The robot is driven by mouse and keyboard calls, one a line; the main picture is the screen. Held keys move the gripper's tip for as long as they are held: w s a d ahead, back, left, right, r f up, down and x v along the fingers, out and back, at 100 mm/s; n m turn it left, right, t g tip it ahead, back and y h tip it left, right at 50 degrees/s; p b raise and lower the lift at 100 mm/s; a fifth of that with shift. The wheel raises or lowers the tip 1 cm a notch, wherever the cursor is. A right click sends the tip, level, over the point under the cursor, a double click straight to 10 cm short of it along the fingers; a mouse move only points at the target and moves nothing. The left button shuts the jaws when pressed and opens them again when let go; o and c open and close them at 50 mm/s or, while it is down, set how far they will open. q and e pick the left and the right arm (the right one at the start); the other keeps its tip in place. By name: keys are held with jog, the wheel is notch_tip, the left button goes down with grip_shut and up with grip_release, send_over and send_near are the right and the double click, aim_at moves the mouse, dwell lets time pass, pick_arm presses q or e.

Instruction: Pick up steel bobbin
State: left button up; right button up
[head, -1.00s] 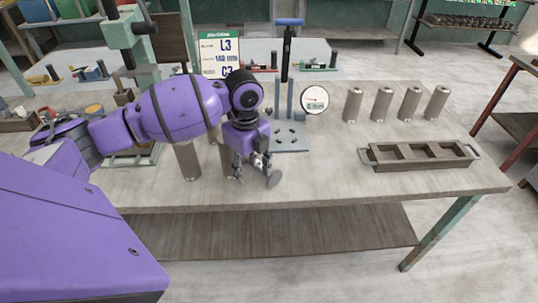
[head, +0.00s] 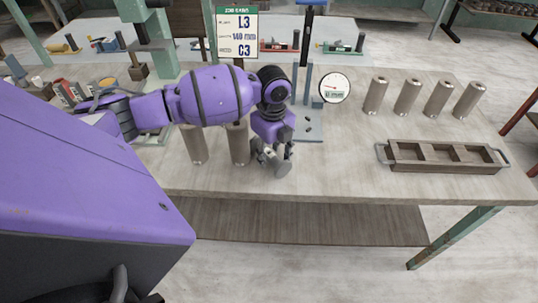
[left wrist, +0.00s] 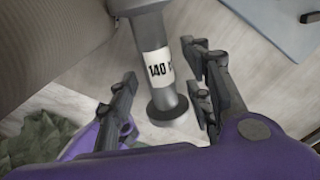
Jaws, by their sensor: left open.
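The steel bobbin (head: 283,169) is a grey spool near the front edge of the workbench, partly covered by my left gripper in the head view. In the left wrist view the bobbin (left wrist: 150,40) shows a wide flange at each end and a white label reading "140" on its barrel. My left gripper (head: 272,160) is at the bobbin. In the left wrist view the left gripper (left wrist: 160,68) is open, with its dark fingers on either side of the barrel and gaps visible. My right gripper is not in view.
A wooden tray (head: 397,168) with compartments and end handles lies to the right. Several steel cylinders (head: 408,95) stand at the back right, and two more (head: 238,145) stand close behind my left arm. A round dial (head: 335,88) stands behind the gripper.

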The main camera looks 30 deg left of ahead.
pick_arm(q)
jog(key=shift+f, duration=0.1)
grip_shut()
dwell(0.3)
